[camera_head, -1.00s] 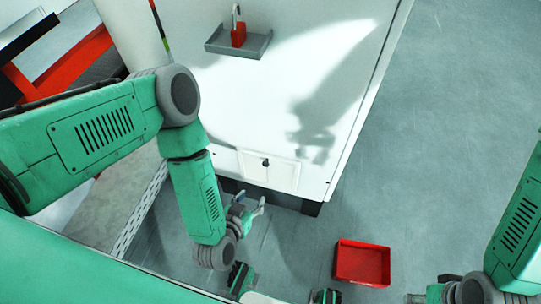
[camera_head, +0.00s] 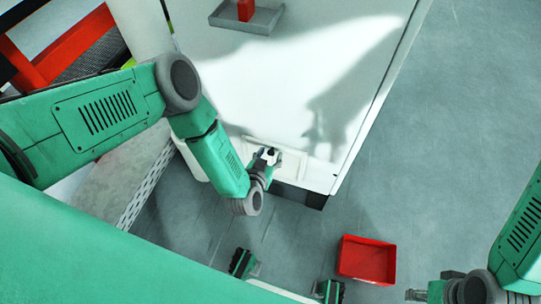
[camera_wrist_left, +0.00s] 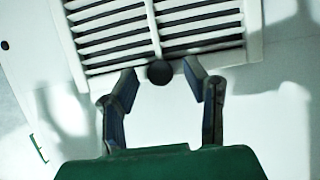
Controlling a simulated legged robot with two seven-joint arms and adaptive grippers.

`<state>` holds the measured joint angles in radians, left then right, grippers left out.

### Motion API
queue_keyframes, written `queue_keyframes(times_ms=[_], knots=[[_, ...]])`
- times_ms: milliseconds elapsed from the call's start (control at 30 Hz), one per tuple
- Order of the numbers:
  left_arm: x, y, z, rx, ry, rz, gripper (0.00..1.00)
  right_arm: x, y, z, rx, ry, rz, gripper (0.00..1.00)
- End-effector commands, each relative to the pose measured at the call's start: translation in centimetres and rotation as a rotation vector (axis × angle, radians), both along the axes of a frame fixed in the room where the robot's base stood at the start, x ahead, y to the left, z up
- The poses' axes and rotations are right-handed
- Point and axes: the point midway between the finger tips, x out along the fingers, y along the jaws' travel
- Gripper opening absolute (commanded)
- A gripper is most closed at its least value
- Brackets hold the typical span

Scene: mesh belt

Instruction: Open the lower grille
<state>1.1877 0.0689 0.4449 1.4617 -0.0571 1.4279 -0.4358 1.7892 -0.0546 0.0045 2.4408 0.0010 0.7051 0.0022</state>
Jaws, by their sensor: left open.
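The lower grille (camera_head: 294,164) is a small white panel low on the white cabinet front, partly hidden behind my left gripper (camera_head: 267,156) in the head view. In the left wrist view the grille (camera_wrist_left: 108,38) shows as white slats with a central bar and looks closed. A round black knob (camera_wrist_left: 159,73) sits at its edge. My left gripper (camera_wrist_left: 160,76) is open, with one fingertip on each side of the knob; contact is not visible. My right gripper (camera_head: 415,294) is at the lower right, partly seen, far from the grille.
A grey tray (camera_head: 262,20) with a red object (camera_head: 245,9) is on the cabinet above. A perforated white belt edge (camera_head: 148,188) lies left.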

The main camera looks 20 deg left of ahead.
Motion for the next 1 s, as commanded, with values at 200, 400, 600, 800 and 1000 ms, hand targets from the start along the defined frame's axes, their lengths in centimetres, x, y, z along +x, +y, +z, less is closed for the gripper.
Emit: queue_keyframes(times_ms=[200, 400, 600, 800, 1000], knots=[[0.7, 0.0, -0.2, 0.001, 0.000, 0.000, 0.41, 0.0, 0.0, -0.2, 0.000, 0.000, 0.000, 0.40], [0.7, 0.0, -0.2, 0.001, 0.000, 0.000, 0.34, 0.0, 0.0, -0.2, 0.000, 0.000, 0.000, 0.40], [0.7, -0.1, -0.2, 0.001, 0.000, -0.001, 0.00, 0.0, 0.0, -0.2, 0.000, 0.000, 0.000, 0.40], [0.4, -0.1, -0.3, 0.000, -0.012, -0.002, 0.00, 0.0, 0.0, -0.3, 0.000, 0.000, 0.000, 0.40], [-1.2, -0.2, -0.8, 0.000, -0.081, -0.003, 0.00, 0.0, 0.0, -0.9, 0.000, 0.000, 0.000, 0.40]])
